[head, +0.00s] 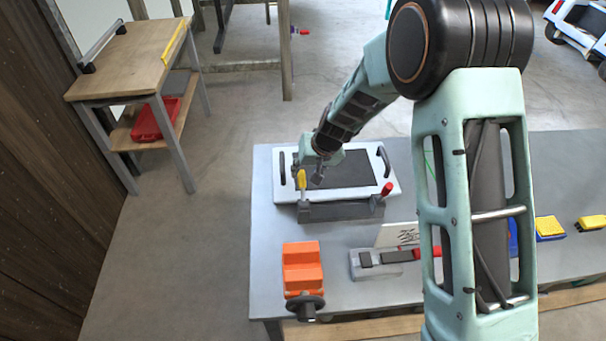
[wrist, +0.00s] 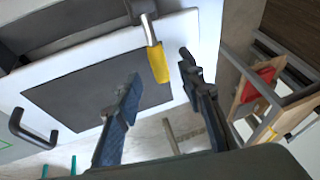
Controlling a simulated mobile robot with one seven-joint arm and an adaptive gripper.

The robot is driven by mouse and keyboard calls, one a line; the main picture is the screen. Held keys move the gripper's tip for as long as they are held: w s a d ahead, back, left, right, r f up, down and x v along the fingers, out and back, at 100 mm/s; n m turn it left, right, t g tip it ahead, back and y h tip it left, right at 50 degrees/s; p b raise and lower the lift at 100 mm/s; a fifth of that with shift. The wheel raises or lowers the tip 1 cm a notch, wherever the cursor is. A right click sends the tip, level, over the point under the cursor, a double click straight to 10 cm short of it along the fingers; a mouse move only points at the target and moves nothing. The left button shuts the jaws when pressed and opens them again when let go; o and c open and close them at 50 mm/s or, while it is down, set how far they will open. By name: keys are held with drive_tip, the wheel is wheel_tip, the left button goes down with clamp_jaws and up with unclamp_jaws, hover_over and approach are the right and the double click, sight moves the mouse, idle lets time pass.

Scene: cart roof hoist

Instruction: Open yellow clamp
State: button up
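The yellow clamp (head: 302,180) stands at the front left edge of a white panel with a dark inset (head: 285,188), on a grey fixture (head: 340,211). Its yellow handle on a metal lever shows in the wrist view (wrist: 158,62). My gripper (head: 317,170) is over the panel's left part, close to the yellow clamp. In the wrist view its two fingers (wrist: 160,72) are spread, with the yellow handle appearing between them and gaps on both sides. I see no contact; how far the handle lies beyond the fingertips is unclear.
A red-handled clamp (head: 386,189) stands at the panel's front right. An orange vise (head: 302,268) and a grey block (head: 365,262) are nearer on the metal table (head: 268,230). The panel has black side handles (head: 384,158). A wooden bench (head: 140,60) stands back left.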

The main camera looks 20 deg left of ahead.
sight(302, 176)
drive_tip(key=shift+x, duration=2.25)
drive_tip(key=shift+c, duration=0.2)
drive_tip(key=shift+r, duration=0.1)
clamp_jaws()
